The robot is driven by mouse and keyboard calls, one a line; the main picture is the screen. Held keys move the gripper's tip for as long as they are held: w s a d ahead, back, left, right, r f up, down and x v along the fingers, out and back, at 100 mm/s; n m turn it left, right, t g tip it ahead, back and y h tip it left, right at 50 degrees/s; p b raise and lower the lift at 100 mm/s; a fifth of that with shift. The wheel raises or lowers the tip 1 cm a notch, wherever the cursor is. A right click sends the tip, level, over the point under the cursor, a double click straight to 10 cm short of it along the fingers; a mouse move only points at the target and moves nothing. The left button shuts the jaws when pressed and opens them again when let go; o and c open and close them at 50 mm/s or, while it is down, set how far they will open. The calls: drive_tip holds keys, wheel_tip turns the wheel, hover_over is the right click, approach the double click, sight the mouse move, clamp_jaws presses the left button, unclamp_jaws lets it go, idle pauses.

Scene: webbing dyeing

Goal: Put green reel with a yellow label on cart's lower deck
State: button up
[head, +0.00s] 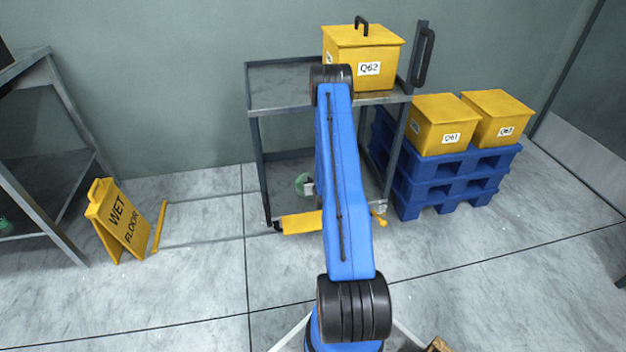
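A grey cart (281,113) with an upper and a lower deck stands in the middle, against the wall. A small green round thing, likely the green reel (302,181), shows at the cart's lower deck (283,172), just left of my blue arm. A pale patch is beside it; I cannot make out a yellow label. My arm hides part of it and much of the lower deck. My gripper is hidden behind my arm, so I cannot see whether it holds or touches the reel.
A yellow box marked Q62 (345,47) stands on the cart's upper deck. Yellow boxes (437,114) sit on blue pallets (447,172) at right. A wet floor sign (118,222) and a grey rack (72,133) stand at left.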

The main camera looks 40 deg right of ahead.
drive_tip(key=v, duration=1.2)
idle(0.6)
